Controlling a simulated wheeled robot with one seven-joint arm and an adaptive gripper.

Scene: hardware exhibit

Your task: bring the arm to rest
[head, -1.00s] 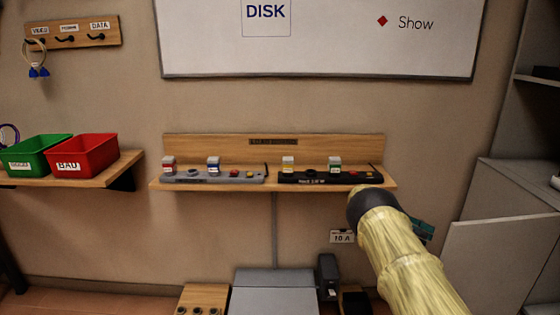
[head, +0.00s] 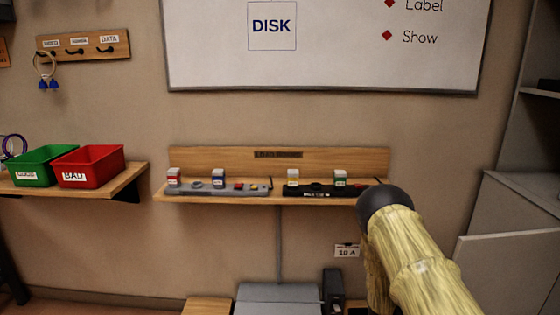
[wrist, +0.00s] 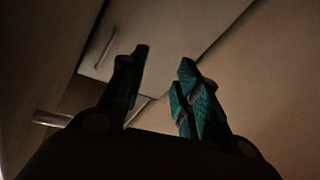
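My arm, in a pale yellow sleeve with a dark joint, rises at the lower right of the head view, in front of the right end of the wall shelf. My gripper is hidden behind it there. In the wrist view my gripper (wrist: 162,85) shows two dark fingers with teal pads. The fingers stand apart with nothing between them. Behind them are a pale cabinet panel with a bar handle and a plain wall.
A wall shelf (head: 225,199) holds two power strips with small labelled blocks. A green bin (head: 38,167) and a red bin (head: 88,167) stand on a left shelf. A grey cabinet (head: 510,265) is at the right. A whiteboard (head: 340,70) hangs above.

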